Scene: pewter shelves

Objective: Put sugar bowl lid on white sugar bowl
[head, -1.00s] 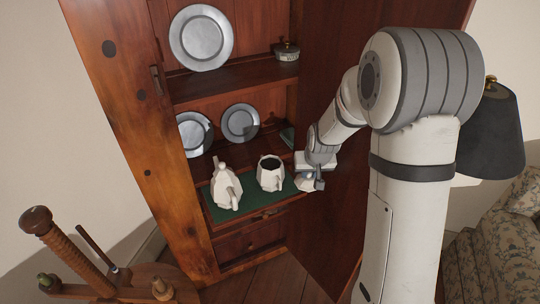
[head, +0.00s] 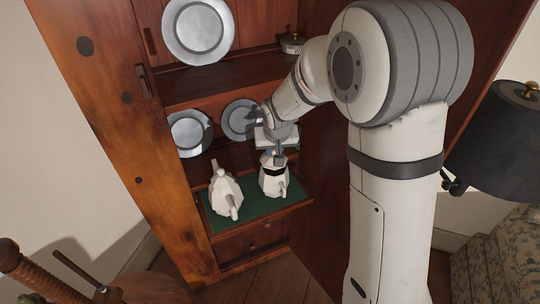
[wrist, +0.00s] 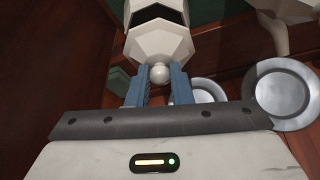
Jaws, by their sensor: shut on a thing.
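The white faceted sugar bowl (head: 272,184) stands upright on the green-lined pull-out shelf (head: 250,209), its dark opening partly showing. My gripper (head: 278,156) is directly above it, shut on the round knob of the white faceted lid (head: 270,161). In the wrist view, the blue fingers of my gripper (wrist: 158,76) sit on both sides of the knob, and the lid (wrist: 160,47) spreads beyond it. The bowl (wrist: 147,8) shows past the lid with a dark gap between them, so the lid appears apart from the rim at that side. The far rim is hidden.
A white faceted teapot (head: 225,194) stands just left of the bowl. Pewter plates (head: 240,120) lean at the back of the cabinet, close behind my gripper. An upper shelf (head: 225,80) lies above, and the open door (head: 322,165) is to the right.

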